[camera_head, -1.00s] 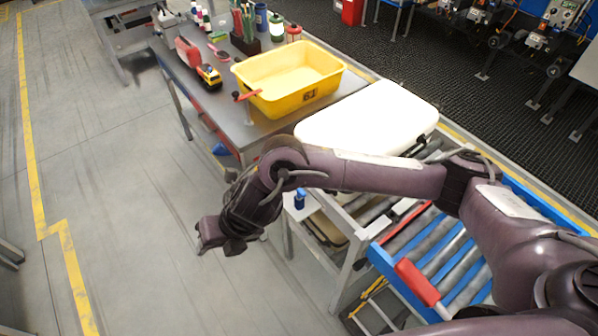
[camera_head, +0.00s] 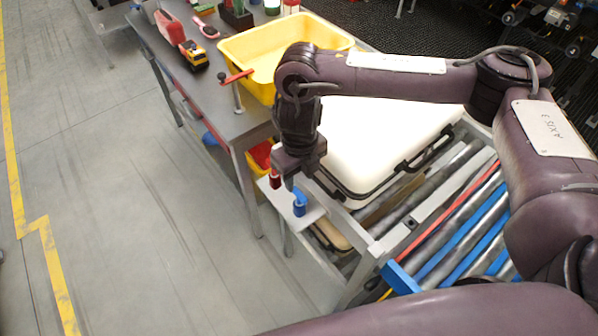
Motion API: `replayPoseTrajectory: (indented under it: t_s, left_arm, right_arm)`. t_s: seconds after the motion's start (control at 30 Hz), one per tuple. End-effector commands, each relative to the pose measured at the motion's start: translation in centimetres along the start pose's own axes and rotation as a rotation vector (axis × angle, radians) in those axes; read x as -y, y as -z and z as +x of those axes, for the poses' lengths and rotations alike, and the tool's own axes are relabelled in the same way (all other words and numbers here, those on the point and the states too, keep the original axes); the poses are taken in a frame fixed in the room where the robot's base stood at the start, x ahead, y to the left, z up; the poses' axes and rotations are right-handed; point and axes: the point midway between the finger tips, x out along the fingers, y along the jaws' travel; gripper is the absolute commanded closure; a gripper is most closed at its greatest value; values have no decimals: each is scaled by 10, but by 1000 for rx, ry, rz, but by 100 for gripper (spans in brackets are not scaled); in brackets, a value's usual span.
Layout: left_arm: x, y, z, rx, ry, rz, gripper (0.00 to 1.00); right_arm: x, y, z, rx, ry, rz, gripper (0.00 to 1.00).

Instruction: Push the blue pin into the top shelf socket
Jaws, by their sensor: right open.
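The blue pin (camera_head: 299,203) stands upright on a small light grey plate (camera_head: 283,211) that juts from the end of the conveyor frame. My right gripper (camera_head: 291,178) is above that plate, just behind and above the blue pin, and points down. It is open and nothing shows between its fingers; I cannot tell whether it touches the pin. A red pin (camera_head: 275,180) stands on the plate to the left, close to the gripper. I cannot make out a socket or any hole under the blue pin. My left gripper is not in view.
A white lidded case (camera_head: 385,135) with black handles lies on the conveyor rollers (camera_head: 462,235), right of the gripper. Open floor (camera_head: 130,200) lies to the left.

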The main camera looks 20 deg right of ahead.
Motion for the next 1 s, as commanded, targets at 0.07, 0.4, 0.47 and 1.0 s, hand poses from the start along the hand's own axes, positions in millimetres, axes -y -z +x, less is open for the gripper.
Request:
replayPoseTrajectory:
  t_s: [0.07, 0.4, 0.47, 1.0]
  left_arm:
    - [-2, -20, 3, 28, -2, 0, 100]
    - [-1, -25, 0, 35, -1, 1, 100]
    - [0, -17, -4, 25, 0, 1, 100]
    - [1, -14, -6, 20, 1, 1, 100]
  right_arm:
    - [0, 0, 8, -1, -1, 1, 59]
    - [-1, 1, 55, -3, -1, 3, 59]
    - [0, 1, 60, -3, 0, 2, 59]
    - [0, 0, 79, 1, 1, 1, 66]
